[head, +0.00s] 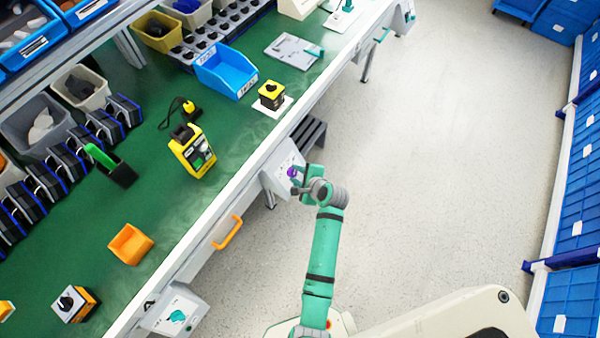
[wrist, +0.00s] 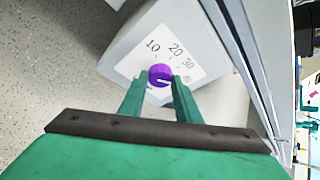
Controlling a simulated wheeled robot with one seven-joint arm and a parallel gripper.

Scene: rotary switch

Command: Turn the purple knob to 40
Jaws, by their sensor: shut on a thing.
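The purple knob (wrist: 161,75) sits on a white dial face (wrist: 193,45) on the front of a light grey box (wrist: 125,52). In the wrist view the dial shows the numbers 10, 20 and 30, and a further mark at the right that is too small to read. A pale pointer line on the knob points to the right and slightly down. My gripper (wrist: 160,82) has its green fingers on both sides of the knob, shut on it. In the head view the knob (head: 293,172) shows small beside my gripper (head: 299,178), on a box below the table edge.
An orange handle (head: 227,233) juts from the bench front. The floor (head: 430,170) to the right is clear.

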